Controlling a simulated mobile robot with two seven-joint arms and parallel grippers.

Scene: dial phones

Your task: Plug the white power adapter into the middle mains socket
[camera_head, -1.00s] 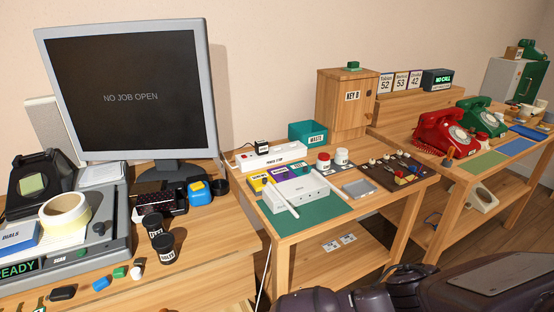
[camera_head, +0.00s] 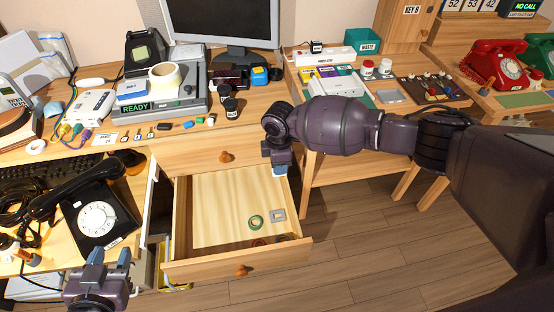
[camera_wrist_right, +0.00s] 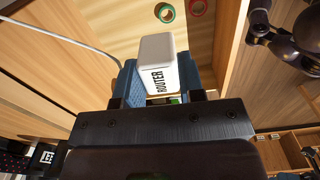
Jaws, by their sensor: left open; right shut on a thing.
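The white power adapter, marked ROUTER (camera_wrist_right: 164,66), is between the blue fingers of my right gripper (camera_wrist_right: 160,85) in the right wrist view. In the head view my right gripper (camera_head: 279,169) points down above the open drawer; the adapter cannot be made out there. The white power strip (camera_head: 334,56) lies at the back of the side table, with a black plug (camera_head: 317,46) at its left end. Its middle socket is too small to make out. My left gripper (camera_head: 108,257) is open and empty, in front of the black dial phone (camera_head: 97,215).
The open wooden drawer (camera_head: 218,205) holds a green ring (camera_head: 256,222), a grey square piece (camera_head: 278,214) and reddish rings near its front. My right arm spans the front of the side table. A monitor (camera_head: 225,22) stands left of the strip.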

